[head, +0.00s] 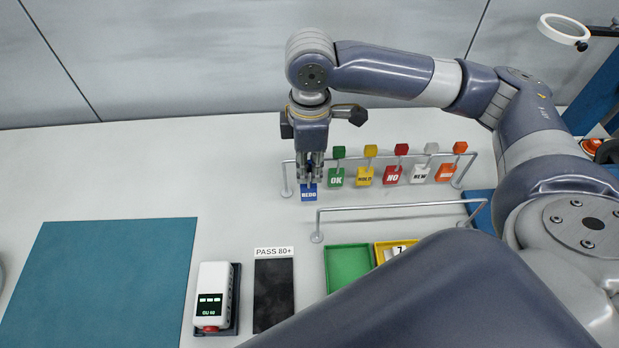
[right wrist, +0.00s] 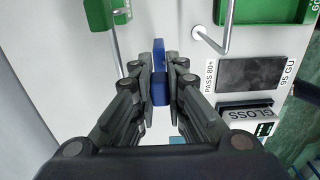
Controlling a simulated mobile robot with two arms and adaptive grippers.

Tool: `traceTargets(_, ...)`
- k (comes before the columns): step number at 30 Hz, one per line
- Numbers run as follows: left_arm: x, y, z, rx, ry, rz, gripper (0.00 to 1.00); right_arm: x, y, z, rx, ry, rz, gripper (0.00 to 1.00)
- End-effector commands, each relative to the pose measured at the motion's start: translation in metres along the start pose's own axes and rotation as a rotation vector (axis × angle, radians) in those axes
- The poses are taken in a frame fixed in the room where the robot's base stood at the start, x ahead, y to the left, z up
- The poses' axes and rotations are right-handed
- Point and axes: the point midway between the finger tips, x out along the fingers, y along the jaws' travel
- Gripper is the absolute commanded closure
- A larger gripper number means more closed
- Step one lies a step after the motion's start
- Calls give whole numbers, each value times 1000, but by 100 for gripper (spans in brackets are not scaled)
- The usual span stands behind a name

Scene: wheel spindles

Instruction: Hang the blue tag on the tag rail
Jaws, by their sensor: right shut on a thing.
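The blue tag (head: 309,195), lettered REDO, is upright between the fingers of my right gripper (head: 311,173), which is shut on it. It also shows as a blue strip between the fingers in the right wrist view (right wrist: 159,88). In the head view it overlaps the left end of the back rail (head: 286,190), left of the green OK tag (head: 336,177). The right wrist view shows it apart from that rail, between the two rails. The front rail (head: 400,206) is bare. My left gripper is out of view.
Yellow (head: 364,175), red (head: 392,174), white (head: 420,173) and orange (head: 445,172) tags hang along the back rail. A green tray (head: 348,268), a dark pad (head: 273,295), a boxed gauge (head: 213,290) and a teal mat (head: 105,285) lie nearer. My right arm hides the right front.

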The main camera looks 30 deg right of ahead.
Motion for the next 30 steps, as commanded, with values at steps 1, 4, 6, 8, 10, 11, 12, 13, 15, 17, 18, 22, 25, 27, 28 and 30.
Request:
traceTargets(1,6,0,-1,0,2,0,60,2,5,0,3,1,1,100)
traceTargets(4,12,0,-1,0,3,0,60,3,13,0,2,2,2,100)
traceTargets(6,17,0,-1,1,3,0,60,3,18,0,2,2,2,100)
traceTargets(8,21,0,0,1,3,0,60,3,23,0,1,2,1,100)
traceTargets(10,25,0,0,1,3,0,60,2,29,0,2,3,2,100)
traceTargets(11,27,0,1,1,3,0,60,3,31,0,2,2,2,100)
traceTargets(12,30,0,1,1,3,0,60,3,35,0,1,2,2,100)
traceTargets(13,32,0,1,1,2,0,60,3,37,0,1,1,2,100)
traceTargets(15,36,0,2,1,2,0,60,2,42,0,2,2,1,100)
traceTargets(17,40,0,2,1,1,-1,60,2,46,0,0,2,1,100)
traceTargets(18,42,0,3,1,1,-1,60,2,49,0,1,2,1,100)
traceTargets(22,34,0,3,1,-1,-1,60,7,47,0,0,0,-2,100)
traceTargets(25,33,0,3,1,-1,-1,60,10,47,0,0,1,-1,100)
traceTargets(27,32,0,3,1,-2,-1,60,12,47,0,0,1,-2,100)
traceTargets(28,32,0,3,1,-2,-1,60,13,47,0,0,1,-1,100)
traceTargets(30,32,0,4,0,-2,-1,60,13,47,0,0,1,-1,100)
